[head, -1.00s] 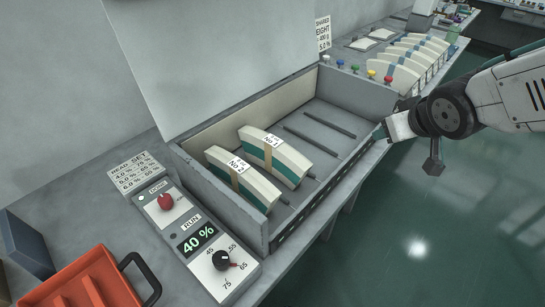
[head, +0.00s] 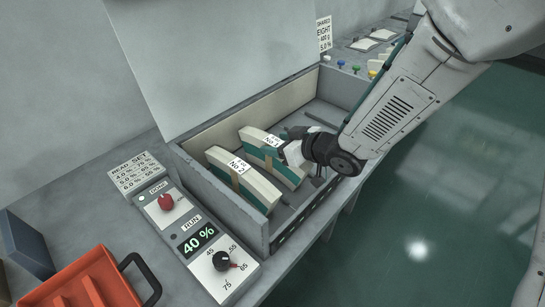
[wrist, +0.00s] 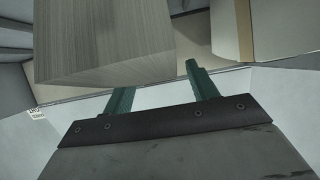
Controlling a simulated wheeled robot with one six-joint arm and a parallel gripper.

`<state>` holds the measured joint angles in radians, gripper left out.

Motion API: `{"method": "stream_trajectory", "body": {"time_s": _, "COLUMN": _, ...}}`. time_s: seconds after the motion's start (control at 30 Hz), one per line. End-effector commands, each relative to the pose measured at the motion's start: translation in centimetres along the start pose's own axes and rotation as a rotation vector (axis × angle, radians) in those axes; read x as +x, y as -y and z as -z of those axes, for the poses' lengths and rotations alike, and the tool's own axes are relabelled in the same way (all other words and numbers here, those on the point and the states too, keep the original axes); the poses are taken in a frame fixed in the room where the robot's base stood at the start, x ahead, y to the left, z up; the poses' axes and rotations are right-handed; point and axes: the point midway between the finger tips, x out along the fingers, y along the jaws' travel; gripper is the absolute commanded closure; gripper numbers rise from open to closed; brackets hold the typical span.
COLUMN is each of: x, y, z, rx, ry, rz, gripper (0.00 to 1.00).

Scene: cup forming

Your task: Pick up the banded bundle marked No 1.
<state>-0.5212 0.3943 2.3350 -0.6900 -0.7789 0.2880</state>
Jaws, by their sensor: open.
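The bundle marked No 1 (head: 254,135) stands in the grey open box, cream on top with a green lower side and a white label. The bundle marked No 2 (head: 262,188) stands beside it, nearer the control panel, with a tan band. My gripper (head: 290,153) is at the right end of No 1 and overlaps it in the head view. In the wrist view its green fingers (wrist: 161,85) are apart with nothing between them. A stack of sheets (wrist: 105,40) looms close above the left finger. I cannot tell there whether the fingers touch it.
The box (head: 196,200) has raised walls and a tall grey panel (head: 215,50) behind. A control panel (head: 205,235) reading 40 % and a red tray (head: 85,285) lie at front left. The box's right part is partly hidden by my arm.

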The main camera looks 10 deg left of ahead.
Motion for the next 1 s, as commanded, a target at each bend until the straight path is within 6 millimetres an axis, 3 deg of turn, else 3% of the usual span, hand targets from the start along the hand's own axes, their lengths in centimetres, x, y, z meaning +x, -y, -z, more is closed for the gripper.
{"method": "stream_trajectory", "body": {"time_s": 0.17, "x": 2.0, "y": -0.1, "z": 0.0, "rx": -0.001, "ry": 0.0, "rz": 0.0, "gripper": 0.42}}
{"method": "stream_trajectory", "body": {"time_s": 0.4, "x": 2.2, "y": -0.1, "z": 0.0, "rx": 0.0, "ry": 0.0, "rz": -0.001, "gripper": 0.42}}
{"method": "stream_trajectory", "body": {"time_s": 0.43, "x": 2.2, "y": -0.1, "z": 0.0, "rx": 0.0, "ry": 0.0, "rz": -0.001, "gripper": 0.45}}
{"method": "stream_trajectory", "body": {"time_s": 0.63, "x": 2.2, "y": -0.1, "z": 0.0, "rx": 0.0, "ry": 0.0, "rz": -0.002, "gripper": 1.0}}
{"method": "stream_trajectory", "body": {"time_s": 1.0, "x": 2.1, "y": -0.1, "z": 0.4, "rx": -0.001, "ry": -0.003, "rz": -0.002, "gripper": 1.0}}
